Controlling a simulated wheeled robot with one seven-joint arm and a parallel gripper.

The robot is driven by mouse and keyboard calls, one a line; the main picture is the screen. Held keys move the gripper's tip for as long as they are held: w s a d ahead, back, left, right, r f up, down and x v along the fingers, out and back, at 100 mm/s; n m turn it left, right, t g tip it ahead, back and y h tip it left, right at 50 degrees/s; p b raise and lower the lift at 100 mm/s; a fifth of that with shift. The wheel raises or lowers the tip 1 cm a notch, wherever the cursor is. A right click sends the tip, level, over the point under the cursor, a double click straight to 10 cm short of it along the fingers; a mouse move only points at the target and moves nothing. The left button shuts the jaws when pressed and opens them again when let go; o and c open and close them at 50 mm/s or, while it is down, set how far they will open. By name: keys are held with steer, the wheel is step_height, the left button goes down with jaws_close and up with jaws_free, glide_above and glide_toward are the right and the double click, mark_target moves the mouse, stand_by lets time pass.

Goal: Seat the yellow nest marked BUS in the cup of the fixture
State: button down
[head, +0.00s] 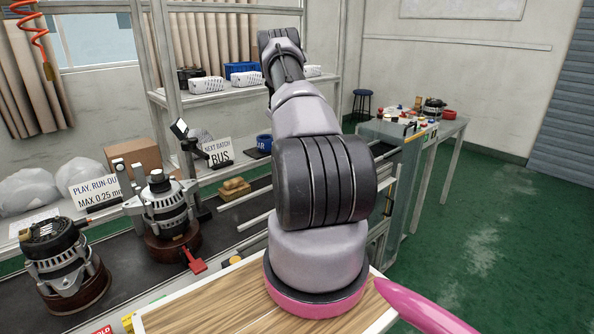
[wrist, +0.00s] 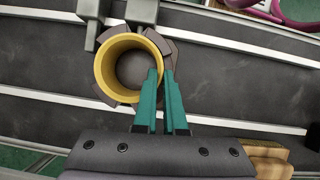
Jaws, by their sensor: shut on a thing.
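The yellow nest (wrist: 103,68), a round ring-shaped piece, shows in the wrist view. My gripper (wrist: 161,75) has two teal fingers, close together on the right part of its wall, one inside and one outside. A dark brown segmented cup (wrist: 163,43) shows around and below the nest, mostly on its right. The nest appears over or within this cup; I cannot tell how deep it sits. No BUS marking is readable on it. In the head view my arm hides the gripper and nest.
Two alternators (head: 165,205) (head: 56,262) stand on brown bases on the dark conveyor at left. A sign (head: 218,153) reads NEXT BATCH BUS. A blue cup (head: 264,142) is beside it. Grey uprights (wrist: 141,11) rise close to the nest. A tan block (wrist: 268,158) lies lower right.

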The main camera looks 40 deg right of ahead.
steer(key=shift+f, duration=0.3)
steer(key=c, duration=1)
jaws_free()
